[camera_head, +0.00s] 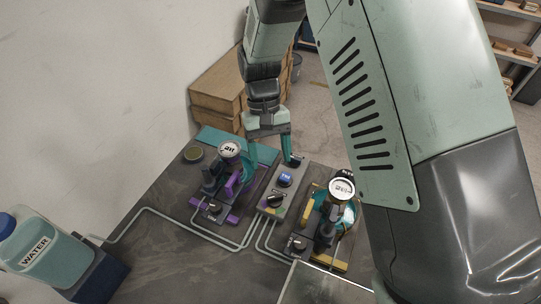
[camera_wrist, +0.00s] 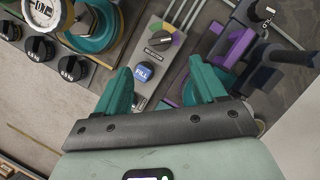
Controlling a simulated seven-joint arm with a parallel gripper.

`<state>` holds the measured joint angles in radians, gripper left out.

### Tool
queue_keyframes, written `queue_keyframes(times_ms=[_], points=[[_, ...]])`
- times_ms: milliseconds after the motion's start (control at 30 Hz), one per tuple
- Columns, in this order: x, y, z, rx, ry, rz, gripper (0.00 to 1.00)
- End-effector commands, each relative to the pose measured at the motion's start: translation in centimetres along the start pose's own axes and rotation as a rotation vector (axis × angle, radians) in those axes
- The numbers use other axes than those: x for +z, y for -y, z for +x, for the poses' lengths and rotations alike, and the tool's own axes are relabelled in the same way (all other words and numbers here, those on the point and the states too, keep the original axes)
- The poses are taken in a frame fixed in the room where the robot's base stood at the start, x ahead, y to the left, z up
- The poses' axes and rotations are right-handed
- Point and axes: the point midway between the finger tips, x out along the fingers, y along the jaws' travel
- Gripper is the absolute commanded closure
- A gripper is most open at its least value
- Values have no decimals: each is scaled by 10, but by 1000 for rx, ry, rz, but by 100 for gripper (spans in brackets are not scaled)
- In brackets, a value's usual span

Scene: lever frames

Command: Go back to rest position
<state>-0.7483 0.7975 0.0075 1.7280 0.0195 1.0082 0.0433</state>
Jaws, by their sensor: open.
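My gripper (camera_head: 269,167) is over the table, above the far side of the middle control panel (camera_head: 262,207). Its two teal fingers are apart with nothing between them. In the wrist view my gripper (camera_wrist: 160,70) spans the panel, with the blue FILL button (camera_wrist: 142,73) visible between the fingers. The black selector knob (camera_wrist: 160,39) is just beyond the fingertips. The button (camera_head: 285,180) and knob (camera_head: 276,200) also show in the head view. Whether a finger touches anything is unclear.
A purple-based lever frame with a gauge (camera_head: 229,149) stands left of the panel. A yellow-based one with a gauge (camera_head: 341,189) stands right, partly hidden by my arm. Pipes (camera_head: 160,217) cross the table from a water container (camera_head: 42,247). Wooden boxes (camera_head: 217,88) stand behind.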

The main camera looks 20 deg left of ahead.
Motion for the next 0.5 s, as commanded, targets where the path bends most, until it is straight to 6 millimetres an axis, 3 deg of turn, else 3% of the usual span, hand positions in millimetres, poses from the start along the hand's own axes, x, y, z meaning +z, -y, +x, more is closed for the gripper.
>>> queue_keyframes(times_ms=[333,500], points=[[2,-4,-5,-3,-10,7,30],[24,-35,-53,-27,-99,67,30]])
